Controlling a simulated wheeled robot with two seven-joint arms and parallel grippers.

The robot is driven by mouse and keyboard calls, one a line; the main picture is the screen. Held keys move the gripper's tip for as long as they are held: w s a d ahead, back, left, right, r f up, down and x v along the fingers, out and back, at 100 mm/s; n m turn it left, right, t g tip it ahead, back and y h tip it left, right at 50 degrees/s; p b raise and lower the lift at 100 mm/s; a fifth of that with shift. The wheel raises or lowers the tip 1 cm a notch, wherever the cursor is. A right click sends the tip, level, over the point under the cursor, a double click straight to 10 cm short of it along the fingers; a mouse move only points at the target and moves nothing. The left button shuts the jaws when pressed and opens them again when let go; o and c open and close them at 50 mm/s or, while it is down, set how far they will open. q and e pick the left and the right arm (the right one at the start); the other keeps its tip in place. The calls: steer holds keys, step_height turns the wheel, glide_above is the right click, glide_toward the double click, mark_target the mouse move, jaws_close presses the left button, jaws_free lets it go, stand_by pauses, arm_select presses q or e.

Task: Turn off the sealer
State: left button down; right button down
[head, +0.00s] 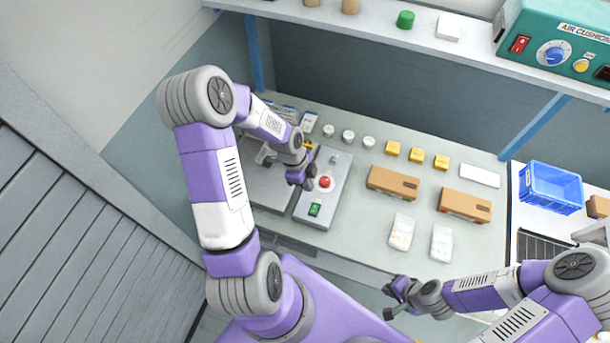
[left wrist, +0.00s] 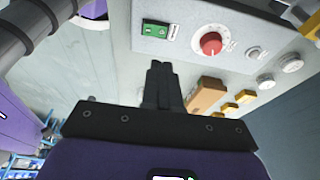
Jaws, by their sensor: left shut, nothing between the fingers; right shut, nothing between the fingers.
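The sealer's grey control box (head: 335,200) stands on the bench, left of centre. It carries a red round knob (head: 325,182) and a green rocker switch (head: 314,209). The left wrist view shows the same green switch (left wrist: 155,30), with a small label beside it, and the red knob (left wrist: 211,43). My left gripper (head: 308,186) is shut and empty over the left side of the box; its fingertips (left wrist: 159,66) point toward the switch, with a gap visible in the wrist view. My right gripper (head: 388,300) is shut and empty at the bench's front edge.
Brown boxes (head: 394,183), yellow blocks (head: 417,155) and white round pieces (head: 348,136) lie right of and behind the box. Clear bags (head: 401,232) lie near the front. A green air cushion machine (head: 560,45) sits on the shelf above. A blue crate (head: 551,188) is at right.

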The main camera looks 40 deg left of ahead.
arm_select(q)
steer(key=shift+w+v, duration=0.15)
steer(key=shift+v, duration=0.65)
steer(key=shift+w+v, duration=0.1)
steer(key=shift+v, duration=0.65)
